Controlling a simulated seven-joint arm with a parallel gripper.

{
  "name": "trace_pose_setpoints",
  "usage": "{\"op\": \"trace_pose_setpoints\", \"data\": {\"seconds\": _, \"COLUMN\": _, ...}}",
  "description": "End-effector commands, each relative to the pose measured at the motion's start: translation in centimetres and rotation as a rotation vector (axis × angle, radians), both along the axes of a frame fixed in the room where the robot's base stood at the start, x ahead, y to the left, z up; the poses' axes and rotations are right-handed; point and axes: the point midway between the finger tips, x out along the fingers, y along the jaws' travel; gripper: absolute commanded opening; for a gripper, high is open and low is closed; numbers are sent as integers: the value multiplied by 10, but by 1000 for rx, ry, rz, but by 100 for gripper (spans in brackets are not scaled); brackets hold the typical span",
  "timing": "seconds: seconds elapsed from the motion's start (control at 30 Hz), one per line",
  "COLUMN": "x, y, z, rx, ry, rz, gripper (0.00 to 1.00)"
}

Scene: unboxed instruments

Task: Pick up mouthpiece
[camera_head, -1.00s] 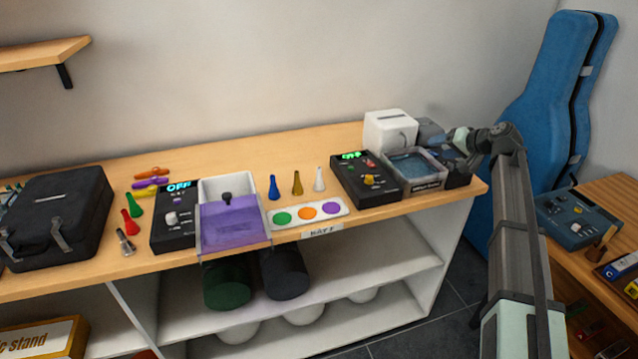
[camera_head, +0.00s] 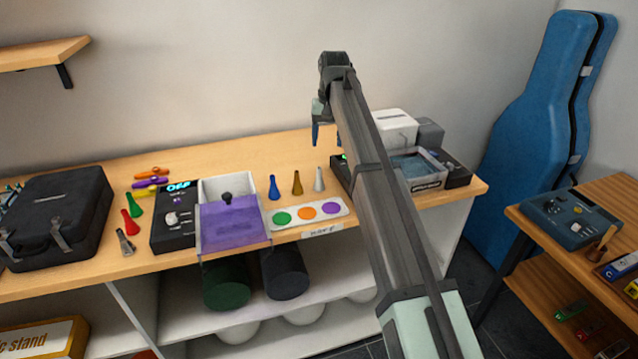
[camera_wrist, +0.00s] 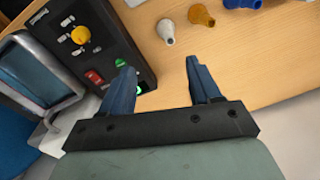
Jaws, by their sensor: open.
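Several small cone-shaped mouthpieces stand or lie on the wooden bench. A blue mouthpiece (camera_head: 274,188), a gold one (camera_head: 297,183) and a white one (camera_head: 319,180) form a row behind the colour-dot card. The white (camera_wrist: 167,33), gold (camera_wrist: 201,15) and blue (camera_wrist: 242,3) ones also show at the top of the wrist view. Green (camera_head: 135,205), red (camera_head: 130,222) and metallic (camera_head: 125,241) ones are farther left. My gripper (camera_wrist: 160,72) is open and empty, above the back of the bench, with the white mouthpiece beyond its fingertips. In the head view my gripper (camera_head: 316,134) is partly hidden.
A black control box (camera_wrist: 115,38) lies close to one finger in the wrist view. A purple-fronted bin (camera_head: 232,222), another control box (camera_head: 175,216) and a black case (camera_head: 60,215) stand left. The colour-dot card (camera_head: 295,222) lies in front. The bench back (camera_head: 240,160) is clear.

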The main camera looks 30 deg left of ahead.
Motion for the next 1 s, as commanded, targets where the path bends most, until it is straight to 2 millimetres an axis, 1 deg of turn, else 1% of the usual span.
{"op": "trace_pose_setpoints", "data": {"seconds": 0.03, "x": -5, "y": 4, "z": 1, "rx": -22, "ry": 1, "rz": 0, "gripper": 62}}
{"op": "trace_pose_setpoints", "data": {"seconds": 0.1, "x": -9, "y": 7, "z": 1, "rx": -41, "ry": -1, "rz": -2, "gripper": 62}}
{"op": "trace_pose_setpoints", "data": {"seconds": 0.27, "x": -12, "y": 8, "z": -5, "rx": -55, "ry": 1, "rz": -3, "gripper": 62}}
{"op": "trace_pose_setpoints", "data": {"seconds": 0.47, "x": -13, "y": 8, "z": -30, "rx": -54, "ry": 1, "rz": -3, "gripper": 62}}
{"op": "trace_pose_setpoints", "data": {"seconds": 0.6, "x": -13, "y": 8, "z": -55, "rx": -53, "ry": 2, "rz": -3, "gripper": 62}}
{"op": "trace_pose_setpoints", "data": {"seconds": 0.73, "x": -12, "y": 9, "z": -75, "rx": -53, "ry": 1, "rz": -3, "gripper": 62}}
{"op": "trace_pose_setpoints", "data": {"seconds": 0.8, "x": -12, "y": 10, "z": -81, "rx": -53, "ry": 1, "rz": -3, "gripper": 62}}
{"op": "trace_pose_setpoints", "data": {"seconds": 1.0, "x": -11, "y": 12, "z": -90, "rx": -51, "ry": 0, "rz": -3, "gripper": 62}}
